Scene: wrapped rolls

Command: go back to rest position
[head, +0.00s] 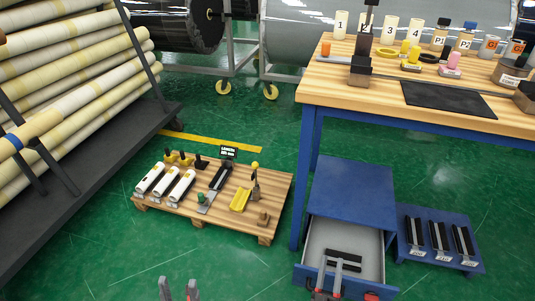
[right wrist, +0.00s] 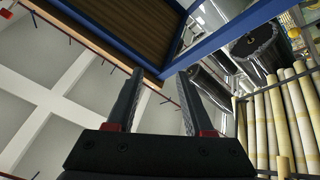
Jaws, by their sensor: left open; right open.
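My left gripper (head: 178,285) shows at the bottom edge of the head view, its two grey fingertips apart with only green floor between them. My right gripper (head: 330,273) shows at the bottom, in front of the open drawer (head: 314,240) of the blue cabinet (head: 352,190). In the right wrist view its dark fingers (right wrist: 158,105) stand apart, with nothing held between them. A black item (head: 344,256) lies in the drawer, partly hidden by the fingers. Whether the right fingers touch the drawer cannot be told.
A wooden-topped workbench (head: 335,82) stands above the cabinet. A pallet (head: 225,212) with white rolls and small tools lies on the floor, left of the cabinet. A low blue stand (head: 463,218) is at right, a rack of wrapped rolls (head: 80,75) at left.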

